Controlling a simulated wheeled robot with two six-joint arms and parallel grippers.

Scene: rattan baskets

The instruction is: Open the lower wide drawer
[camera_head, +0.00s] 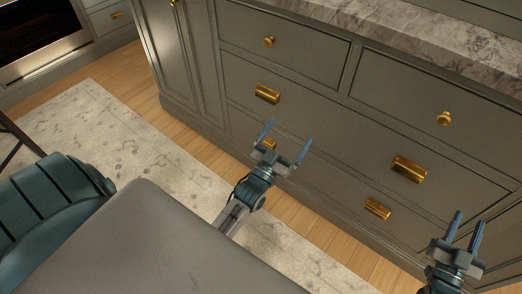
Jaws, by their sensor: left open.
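The lower wide drawer (328,178) is the bottom front of the grey-green cabinet and appears closed. It has two brass cup handles. Its left handle (270,144) is partly hidden behind my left gripper, and its right handle (377,208) is in clear view. My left gripper (286,138) is open, with its blue fingers pointing toward the drawer front near the left handle. My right gripper (467,219) is open and empty at the lower right, to the right of the right handle.
Above is another wide drawer with brass cup handles (267,94) (408,169). Two knobbed drawers (280,38) (440,100) sit under a marble counter (420,35). A patterned rug (100,130) lies on the wood floor. An oven (40,35) stands at the upper left.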

